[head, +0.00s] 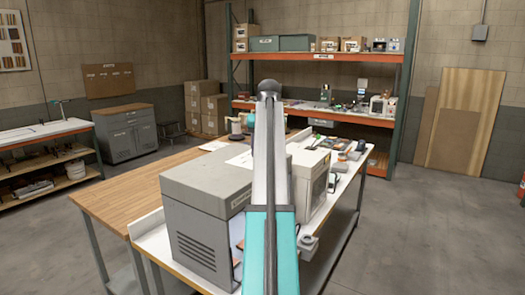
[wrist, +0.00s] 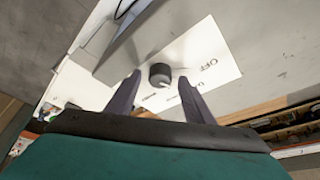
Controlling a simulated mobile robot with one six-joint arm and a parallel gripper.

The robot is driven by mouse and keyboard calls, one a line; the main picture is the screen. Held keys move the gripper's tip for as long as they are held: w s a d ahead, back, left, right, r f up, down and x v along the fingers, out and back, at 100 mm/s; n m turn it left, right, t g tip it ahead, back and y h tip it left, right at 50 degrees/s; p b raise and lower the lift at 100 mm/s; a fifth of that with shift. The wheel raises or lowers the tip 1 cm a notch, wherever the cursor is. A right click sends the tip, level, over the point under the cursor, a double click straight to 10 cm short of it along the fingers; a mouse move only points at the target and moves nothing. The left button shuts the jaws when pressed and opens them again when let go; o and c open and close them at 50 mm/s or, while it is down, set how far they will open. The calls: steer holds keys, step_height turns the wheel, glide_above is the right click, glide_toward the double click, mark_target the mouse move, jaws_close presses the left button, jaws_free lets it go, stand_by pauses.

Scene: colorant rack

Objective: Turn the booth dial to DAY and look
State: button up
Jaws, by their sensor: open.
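The black booth dial (wrist: 160,72) sits on a white label plate (wrist: 215,60) in the wrist view. The word OFF reads at the plate's right; other small labels below the dial are too small or covered to read. I cannot tell for sure where the dial points. My gripper (wrist: 159,79) is open, its two dark fingers on either side of the dial; I cannot tell whether they touch it. In the head view the grey booth (head: 195,200) stands on the bench, and my arm hides the dial and the gripper.
A white-fronted box (head: 310,180) stands right of the booth on the white bench (head: 335,205), with small items behind it. A wooden-topped table (head: 125,190) adjoins at left. A tall shelf rack (head: 320,57) stands at the back. The floor at right is clear.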

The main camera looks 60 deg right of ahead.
steer(key=p+v, duration=0.7)
steer(key=v, duration=0.6)
steer(key=shift+r, duration=0.3)
steer(key=shift+s+f, duration=0.1)
steer(key=shift+s, duration=0.05)
stand_by(0.4)
